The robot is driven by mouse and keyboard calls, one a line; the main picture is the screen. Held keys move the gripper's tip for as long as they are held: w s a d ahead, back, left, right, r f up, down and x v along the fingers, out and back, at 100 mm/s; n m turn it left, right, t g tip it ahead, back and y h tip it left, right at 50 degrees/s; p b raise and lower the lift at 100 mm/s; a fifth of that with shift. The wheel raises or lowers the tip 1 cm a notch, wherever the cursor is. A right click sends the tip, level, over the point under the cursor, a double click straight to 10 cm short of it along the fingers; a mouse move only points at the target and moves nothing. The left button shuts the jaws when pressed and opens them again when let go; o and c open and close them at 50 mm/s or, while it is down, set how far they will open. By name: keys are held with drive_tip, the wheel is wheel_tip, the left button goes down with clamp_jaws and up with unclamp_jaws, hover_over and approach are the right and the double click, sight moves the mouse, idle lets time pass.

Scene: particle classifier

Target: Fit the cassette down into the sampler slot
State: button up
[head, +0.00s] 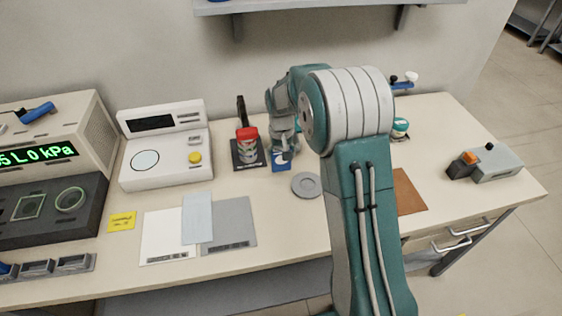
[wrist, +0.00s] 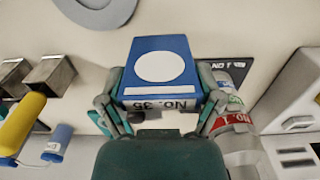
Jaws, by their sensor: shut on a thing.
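The cassette (wrist: 180,48) is a blue block with a white disc, a white strip and a "No. 35" label on its edge. My gripper (wrist: 160,88) is shut on it, one finger at each side. In the head view my gripper (head: 283,148) is low over the table, beside the red-topped stand, with the blue cassette (head: 281,166) below it. I cannot tell whether the cassette touches the table. Two square metal openings (wrist: 50,75) stand at the left of the wrist view. I cannot tell whether either is the sampler slot. My arm hides part of the table in the head view.
A red-topped stand (head: 247,145) is close at left of my gripper, with a white instrument (head: 160,165) beyond it. A grey disc (head: 306,185) lies in front. Flat sheets (head: 228,225) lie at front left. A grey box (head: 495,164) sits at far right.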

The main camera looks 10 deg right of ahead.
sight(281, 170)
wheel_tip(281, 170, down, 3)
drive_tip(key=o, duration=0.9)
